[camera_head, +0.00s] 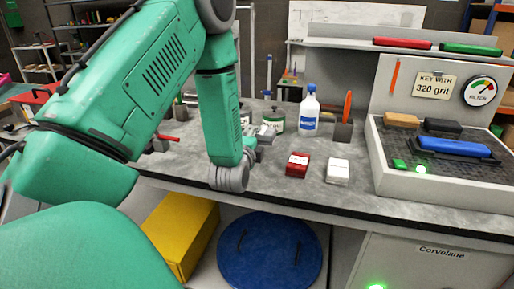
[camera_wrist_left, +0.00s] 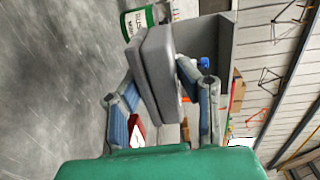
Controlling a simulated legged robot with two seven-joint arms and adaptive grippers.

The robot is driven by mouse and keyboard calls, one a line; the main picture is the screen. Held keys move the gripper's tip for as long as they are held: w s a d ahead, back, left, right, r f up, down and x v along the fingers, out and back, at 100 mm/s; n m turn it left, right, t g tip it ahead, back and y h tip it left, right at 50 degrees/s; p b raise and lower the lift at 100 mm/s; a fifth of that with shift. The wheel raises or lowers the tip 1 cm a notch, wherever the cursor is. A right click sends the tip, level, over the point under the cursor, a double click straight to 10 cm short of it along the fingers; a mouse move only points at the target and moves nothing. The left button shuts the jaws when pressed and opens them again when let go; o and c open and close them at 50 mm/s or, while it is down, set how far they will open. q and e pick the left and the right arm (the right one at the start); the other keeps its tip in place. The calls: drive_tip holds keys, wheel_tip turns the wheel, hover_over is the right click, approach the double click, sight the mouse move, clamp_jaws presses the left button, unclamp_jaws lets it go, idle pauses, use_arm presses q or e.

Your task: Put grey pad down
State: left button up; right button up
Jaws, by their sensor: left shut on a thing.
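My left gripper (camera_head: 261,141) is low over the grey worktop (camera_head: 222,196), behind the end of my green arm. In the left wrist view its two blue-grey fingers (camera_wrist_left: 160,84) are shut on the grey pad (camera_wrist_left: 158,62), one on each side. The pad appears as thick grey slabs standing on edge in that view. A darker grey block (camera_wrist_left: 212,42) shows right behind it; I cannot tell whether they touch. In the head view the pad is mostly hidden by the gripper and arm. My right gripper is not in view.
A red box (camera_head: 297,165) and a white box (camera_head: 338,171) stand right of the gripper. A green-labelled tin (camera_head: 273,121), a blue-white bottle (camera_head: 309,112) and a dark holder (camera_head: 342,132) stand behind. A grated tray (camera_head: 451,180) with several sanding blocks is at right.

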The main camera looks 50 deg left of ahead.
use_arm(q)
wheel_tip(320, 180, down, 2)
drive_tip(key=shift+a+f, duration=0.1)
wheel_tip(320, 180, down, 3)
drive_tip(key=shift+s+r+b, duration=0.1)
drive_tip(key=shift+b, duration=0.3)
drive_tip(key=shift+f, duration=0.35)
drive_tip(key=shift+f+b, duration=0.35)
drive_tip(key=shift+f, duration=0.15)
